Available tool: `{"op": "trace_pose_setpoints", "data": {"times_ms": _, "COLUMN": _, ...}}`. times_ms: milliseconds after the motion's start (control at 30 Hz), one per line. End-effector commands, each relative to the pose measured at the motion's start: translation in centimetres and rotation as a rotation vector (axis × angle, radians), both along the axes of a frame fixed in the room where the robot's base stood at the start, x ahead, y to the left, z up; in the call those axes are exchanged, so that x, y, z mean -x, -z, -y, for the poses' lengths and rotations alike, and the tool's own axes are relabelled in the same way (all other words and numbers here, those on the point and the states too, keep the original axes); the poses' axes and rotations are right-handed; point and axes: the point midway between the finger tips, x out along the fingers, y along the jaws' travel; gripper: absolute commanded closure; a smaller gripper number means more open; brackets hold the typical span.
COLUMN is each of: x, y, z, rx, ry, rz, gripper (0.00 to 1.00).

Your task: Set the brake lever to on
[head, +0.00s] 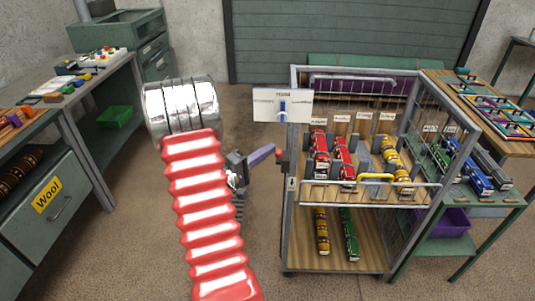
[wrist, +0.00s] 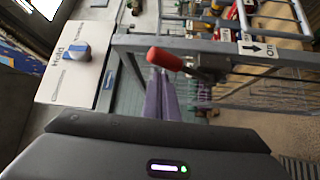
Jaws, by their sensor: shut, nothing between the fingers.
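The brake lever (wrist: 167,59) has a red grip and a dark pivot at the corner post of the wire-sided cart. In the wrist view its grip points left, away from a white label (wrist: 257,48) with an arrow and the word "On". In the head view the lever's red end (head: 278,153) shows small at the cart's left post. My gripper (wrist: 160,75) has purple fingers, shut and empty, with tips just under the red grip. I cannot tell whether they touch it. In the head view my gripper (head: 272,149) reaches the cart's left side.
The cart (head: 340,267) holds red and yellow toy trains on its upper shelf and more below. A white sign with a blue knob (head: 283,107) stands at its upper left. Benches flank both sides; a green bin (head: 114,117) sits left. Floor in front is clear.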

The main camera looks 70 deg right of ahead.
Motion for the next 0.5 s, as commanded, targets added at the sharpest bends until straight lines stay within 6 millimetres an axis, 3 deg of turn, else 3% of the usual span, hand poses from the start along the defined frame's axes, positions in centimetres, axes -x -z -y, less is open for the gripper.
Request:
{"op": "trace_pose_setpoints", "data": {"times_ms": 167, "x": -1.6, "y": -1.7, "z": 1.7, "rx": 0.011, "ry": -0.011, "rz": 0.005, "gripper": 1.00}}
{"op": "trace_pose_setpoints", "data": {"times_ms": 500, "x": -5.1, "y": 0.9, "z": -2.6, "rx": 0.008, "ry": -0.018, "rz": 0.001, "gripper": 1.00}}
